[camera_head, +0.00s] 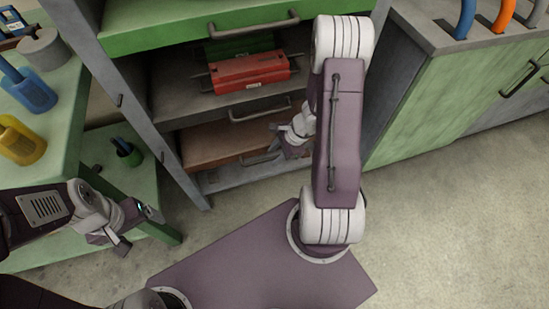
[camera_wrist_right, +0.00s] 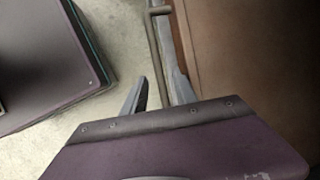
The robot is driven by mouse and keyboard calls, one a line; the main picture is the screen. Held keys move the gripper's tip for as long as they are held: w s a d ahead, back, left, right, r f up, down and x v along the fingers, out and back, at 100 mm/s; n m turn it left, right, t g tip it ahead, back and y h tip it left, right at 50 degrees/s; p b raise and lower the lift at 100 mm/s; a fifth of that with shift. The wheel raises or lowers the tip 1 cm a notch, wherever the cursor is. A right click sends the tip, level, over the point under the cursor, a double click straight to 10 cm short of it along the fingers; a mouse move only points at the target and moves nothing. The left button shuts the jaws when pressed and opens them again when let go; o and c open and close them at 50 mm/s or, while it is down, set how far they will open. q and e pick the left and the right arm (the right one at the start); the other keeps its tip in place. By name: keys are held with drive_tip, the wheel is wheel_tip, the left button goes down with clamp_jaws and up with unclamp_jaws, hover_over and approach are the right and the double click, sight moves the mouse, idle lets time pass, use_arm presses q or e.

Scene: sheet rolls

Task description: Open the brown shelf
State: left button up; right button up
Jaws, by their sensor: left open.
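The brown shelf (camera_head: 205,146) is low in the grey cabinet, below the grey drawer; its brown top surface shows. In the right wrist view its brown surface (camera_wrist_right: 245,60) fills the right side, with a bar handle (camera_wrist_right: 156,45) along its front edge. My right gripper (camera_head: 276,146) is at the shelf's front right, partly hidden by my arm. In the wrist view the fingers of the right gripper (camera_wrist_right: 159,92) are apart, with the handle bar between them, nearer the right finger. My left gripper (camera_head: 138,228) is open and empty, left of the cabinet.
Above is a grey drawer (camera_head: 185,107) holding a red toolbox (camera_head: 248,73), and a green drawer (camera_head: 160,36) at the top. A green table (camera_head: 62,130) stands left, with blue and yellow containers. A green cabinet (camera_head: 440,105) stands right. The floor at right is clear.

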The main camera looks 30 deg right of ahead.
drive_tip(key=shift+a+f, duration=0.1)
drive_tip(key=shift+f, duration=0.05)
clamp_jaws()
idle(1.4)
